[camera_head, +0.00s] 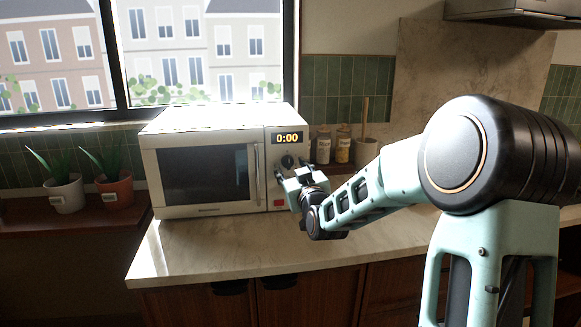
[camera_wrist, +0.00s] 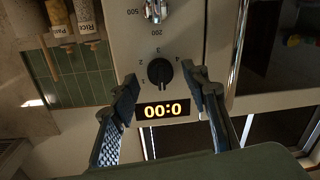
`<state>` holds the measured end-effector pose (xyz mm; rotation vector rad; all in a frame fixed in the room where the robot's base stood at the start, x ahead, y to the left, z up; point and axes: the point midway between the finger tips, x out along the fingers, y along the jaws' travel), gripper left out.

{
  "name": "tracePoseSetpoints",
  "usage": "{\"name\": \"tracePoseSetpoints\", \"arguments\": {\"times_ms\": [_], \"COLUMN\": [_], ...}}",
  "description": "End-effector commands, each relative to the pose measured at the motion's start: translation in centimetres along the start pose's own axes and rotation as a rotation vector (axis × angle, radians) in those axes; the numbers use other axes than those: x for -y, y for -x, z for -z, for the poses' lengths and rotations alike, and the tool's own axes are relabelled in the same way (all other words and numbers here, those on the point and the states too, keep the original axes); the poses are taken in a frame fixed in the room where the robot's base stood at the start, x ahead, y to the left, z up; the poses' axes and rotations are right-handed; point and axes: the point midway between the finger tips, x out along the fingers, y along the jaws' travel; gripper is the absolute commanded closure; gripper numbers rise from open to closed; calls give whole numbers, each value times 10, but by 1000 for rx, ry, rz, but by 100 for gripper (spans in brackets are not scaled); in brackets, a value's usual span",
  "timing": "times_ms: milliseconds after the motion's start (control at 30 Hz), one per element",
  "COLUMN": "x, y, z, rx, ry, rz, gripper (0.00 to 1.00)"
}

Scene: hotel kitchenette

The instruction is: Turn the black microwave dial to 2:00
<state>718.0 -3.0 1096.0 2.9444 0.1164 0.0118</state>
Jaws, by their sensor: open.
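The white microwave (camera_head: 152,180) stands on the counter against the wall, with its door closed. Its display (camera_head: 287,138) reads 0:00; in the wrist view the display (camera_wrist: 161,110) appears upside down. The black dial (camera_head: 288,161) sits just below the display. In the wrist view the dial (camera_wrist: 161,73) is ringed by the numbers 1 to 4; its pointer direction is hard to tell. My gripper (camera_head: 292,172) is open in front of the control panel. In the wrist view my gripper (camera_wrist: 159,76) has one finger on either side of the dial, with visible gaps.
A second knob (camera_wrist: 154,11) marked 200 and 500 is on the same panel. Two spice jars (camera_head: 323,149) and a utensil pot (camera_head: 367,150) stand right of the microwave. Potted plants (camera_head: 66,193) are at left. The counter front (camera_head: 220,250) is clear.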

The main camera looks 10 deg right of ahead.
Motion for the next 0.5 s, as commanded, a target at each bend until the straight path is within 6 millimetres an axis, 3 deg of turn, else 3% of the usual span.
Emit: {"name": "tracePoseSetpoints", "arguments": {"times_ms": [433,500], "x": [0,0], "y": [-10,-10], "z": [0,0], "rx": [0,0], "ry": [0,0], "rz": [0,0], "gripper": [58,65]}}
